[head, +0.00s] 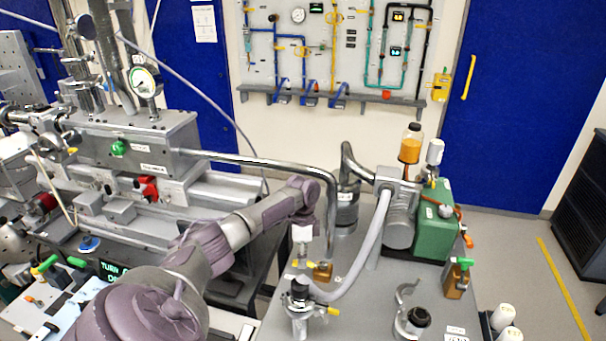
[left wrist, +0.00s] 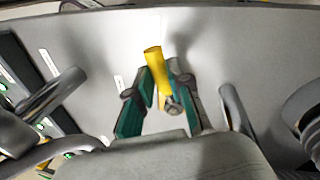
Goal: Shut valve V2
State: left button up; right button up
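In the left wrist view a yellow valve lever (left wrist: 154,62) with a grey pivot stands between the two green-padded fingers of my left gripper (left wrist: 162,88). The fingers straddle it, with a narrow gap on its right side; I cannot tell whether the left pad touches it. In the head view my left arm reaches over the grey bench (head: 385,290), and its fingers are not clear there. Below its wrist is a brass-bodied valve (head: 323,271) with a yellow lever. Another yellow-handled fitting (head: 300,305) stands nearer. I cannot read which is V2. My right gripper is not visible.
A steel pipe (head: 270,163) bends down behind my left wrist. A pump (head: 400,215) with a grey hose, a green box (head: 435,222) and a green-handled valve (head: 455,280) stand to the right. A clamp fitting (head: 410,320) is at the front. A bench of instruments (head: 130,140) fills the left.

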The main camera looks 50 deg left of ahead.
pick_arm(q)
jog(key=o, duration=0.5)
jog(key=shift+w, duration=0.1)
jog(key=shift+c, duration=0.2)
notch_tip(320, 180, up, 10)
